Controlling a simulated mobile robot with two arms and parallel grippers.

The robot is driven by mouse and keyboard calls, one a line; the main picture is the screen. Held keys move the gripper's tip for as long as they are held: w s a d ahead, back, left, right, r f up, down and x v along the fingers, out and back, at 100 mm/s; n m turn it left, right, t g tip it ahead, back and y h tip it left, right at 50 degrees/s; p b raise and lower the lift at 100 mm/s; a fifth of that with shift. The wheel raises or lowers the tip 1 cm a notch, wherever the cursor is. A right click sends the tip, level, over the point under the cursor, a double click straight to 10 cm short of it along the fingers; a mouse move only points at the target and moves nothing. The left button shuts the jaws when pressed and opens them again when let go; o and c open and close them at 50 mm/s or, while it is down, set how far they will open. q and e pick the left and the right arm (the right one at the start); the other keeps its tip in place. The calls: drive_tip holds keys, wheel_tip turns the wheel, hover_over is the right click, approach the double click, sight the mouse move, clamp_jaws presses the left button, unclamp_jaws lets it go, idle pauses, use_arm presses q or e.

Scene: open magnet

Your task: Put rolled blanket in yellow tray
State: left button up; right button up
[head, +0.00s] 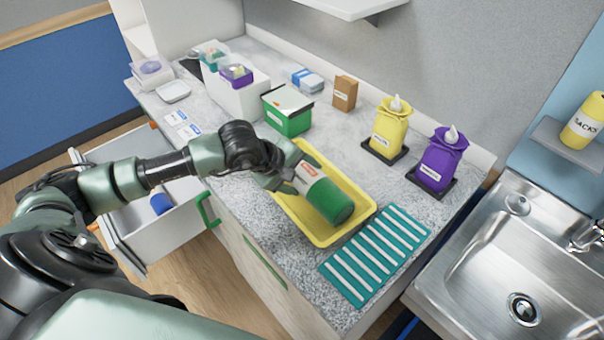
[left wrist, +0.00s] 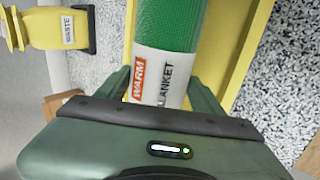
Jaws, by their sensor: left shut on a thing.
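The rolled blanket (head: 328,200) is a green roll with a white band and a red label. It lies tilted over the yellow tray (head: 362,220) on the counter; I cannot tell whether it touches the tray floor. My left gripper (head: 292,178) is shut on the band end of the blanket. In the left wrist view the blanket (left wrist: 168,30) sits between the fingers of my left gripper (left wrist: 165,95), its label reading "WARM BLANKET". The yellow tray (left wrist: 246,50) shows behind it. My right gripper is not in view.
A teal ribbed mat (head: 375,255) lies right of the tray. Yellow (head: 388,130) and purple (head: 440,162) bags stand behind it. A green box (head: 288,112) is further back. An open drawer (head: 150,215) juts out at left; a sink (head: 500,260) is at right.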

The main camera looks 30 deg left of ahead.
use_arm(q)
drive_tip(key=o, duration=1.7)
drive_tip(key=shift+r, duration=0.1)
drive_tip(key=shift+b+v, duration=1.55)
drive_tip(key=shift+v, duration=4.45)
drive_tip(key=shift+s, duration=0.1)
